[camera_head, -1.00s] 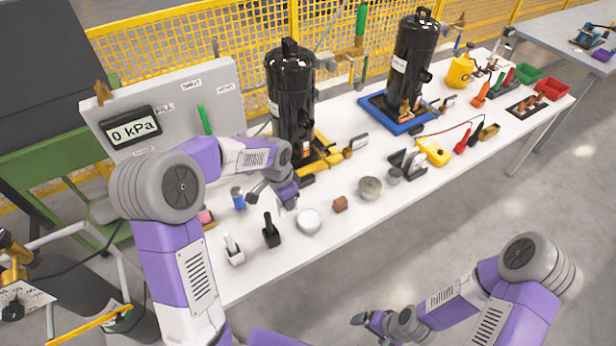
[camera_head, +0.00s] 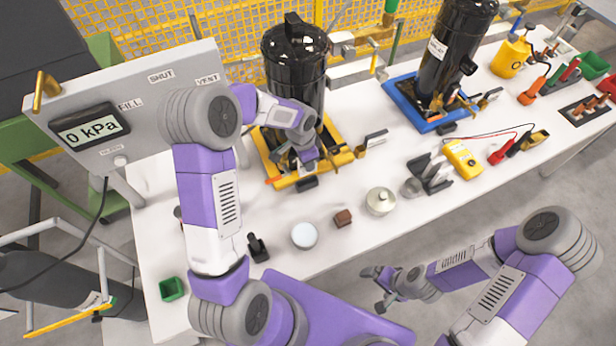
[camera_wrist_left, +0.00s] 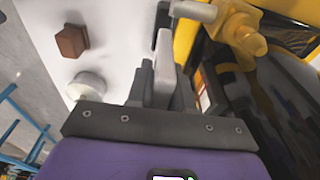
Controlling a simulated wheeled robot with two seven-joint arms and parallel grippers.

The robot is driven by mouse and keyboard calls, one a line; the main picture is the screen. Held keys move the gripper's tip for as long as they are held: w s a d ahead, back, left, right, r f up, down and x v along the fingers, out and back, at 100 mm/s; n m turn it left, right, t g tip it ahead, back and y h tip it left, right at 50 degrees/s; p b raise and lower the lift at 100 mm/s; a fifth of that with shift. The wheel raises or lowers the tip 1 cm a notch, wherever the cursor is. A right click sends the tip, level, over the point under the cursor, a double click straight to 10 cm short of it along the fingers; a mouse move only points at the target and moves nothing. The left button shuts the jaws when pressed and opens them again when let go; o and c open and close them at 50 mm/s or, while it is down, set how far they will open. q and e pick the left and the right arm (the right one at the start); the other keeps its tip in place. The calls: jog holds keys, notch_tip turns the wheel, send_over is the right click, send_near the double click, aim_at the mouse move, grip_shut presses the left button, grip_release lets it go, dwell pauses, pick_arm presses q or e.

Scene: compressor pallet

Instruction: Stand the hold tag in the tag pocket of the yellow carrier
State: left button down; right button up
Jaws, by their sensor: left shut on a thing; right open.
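The yellow carrier (camera_head: 340,158) lies on the white table under a black compressor (camera_head: 295,75). My left gripper (camera_head: 309,162) is over its front side, pointing down, with its jaws shut. In the left wrist view, a pale grey piece (camera_wrist_left: 163,65) shows between the dark fingers. It may be the hold tag seen edge-on; its face is hidden. A small dark block (camera_head: 307,183) sits at the carrier's front edge. I cannot tell whether it is the tag pocket. My right gripper (camera_head: 376,287) is open and empty, off the table's front edge.
A brown block (camera_head: 343,217), a white round lid (camera_head: 304,235), a metal pot (camera_head: 380,201) and a black tool (camera_head: 257,248) stand in front of the carrier. A blue carrier (camera_head: 400,95) with another compressor is to the right. A gauge panel (camera_head: 150,95) stands left.

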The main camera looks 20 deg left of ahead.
aim_at(308, 177)
pick_arm(q)
notch_tip(308, 177, down, 9)
jog(key=shift+w+r+b, duration=0.1)
jog(key=shift+b, duration=0.6)
jog(key=c, duration=1)
grip_release()
jog(key=shift+r, duration=0.25)
jog(key=r, duration=0.3)
jog(key=r+p, duration=0.1)
jog(key=r, duration=0.3)
jog(key=s+a+r+p, duration=0.1)
jog(key=r, duration=0.3)
jog(key=shift+r, duration=0.25)
